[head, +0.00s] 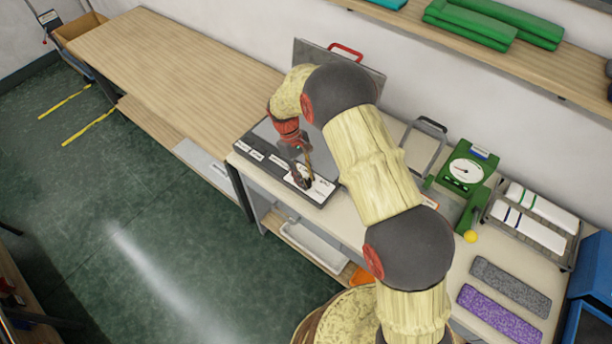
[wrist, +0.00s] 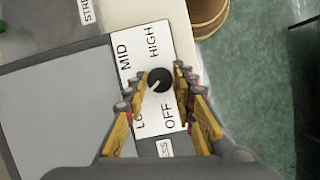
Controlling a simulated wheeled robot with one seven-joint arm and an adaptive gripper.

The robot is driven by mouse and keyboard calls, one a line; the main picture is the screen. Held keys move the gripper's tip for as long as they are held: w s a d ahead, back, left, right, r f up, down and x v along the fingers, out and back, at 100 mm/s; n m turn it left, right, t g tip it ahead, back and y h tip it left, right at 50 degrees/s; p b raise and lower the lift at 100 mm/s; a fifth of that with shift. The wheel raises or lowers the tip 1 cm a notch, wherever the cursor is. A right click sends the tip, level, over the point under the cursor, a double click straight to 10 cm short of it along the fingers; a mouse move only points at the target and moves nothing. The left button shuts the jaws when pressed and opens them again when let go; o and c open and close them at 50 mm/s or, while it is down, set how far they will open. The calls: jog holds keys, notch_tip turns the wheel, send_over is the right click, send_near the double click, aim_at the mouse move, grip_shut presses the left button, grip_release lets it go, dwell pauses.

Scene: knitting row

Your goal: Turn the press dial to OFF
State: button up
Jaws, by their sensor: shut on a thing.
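The press (head: 262,147) stands on the bench with its lid raised and a red handle at the top. Its white dial plate (wrist: 130,68) reads MID, HIGH, OFF and a label starting LO, partly covered by a finger. The black round dial (wrist: 159,78) has a pale pointer mark that seems to aim down-left, toward the LO label. My gripper (wrist: 160,92) reaches down over the plate, its two fingers closed on the dial's sides. In the head view my gripper (head: 304,178) is at the press's front right corner and mostly hides the dial.
A wooden table (head: 180,65) extends left. Green floor lies open in front.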

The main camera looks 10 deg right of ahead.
jog(key=n+t, duration=0.1)
jog(key=n, duration=0.1)
jog(key=n+h+p, duration=0.1)
jog(key=n, duration=0.2)
jog(key=shift+s+a+n+t, duration=0.15)
jog(key=shift+n+t, duration=0.15)
jog(key=shift+t, duration=0.1)
jog(key=n+t, duration=0.1)
jog(key=n, duration=0.1)
jog(key=n+t+p, duration=0.1)
jog(key=n, duration=0.2)
jog(key=shift+s+h, duration=0.15)
jog(key=shift+h, duration=0.25)
jog(key=shift+n, duration=0.3)
jog(key=o, duration=1.1)
jog(key=shift+o, duration=0.2)
jog(key=v, duration=1.2)
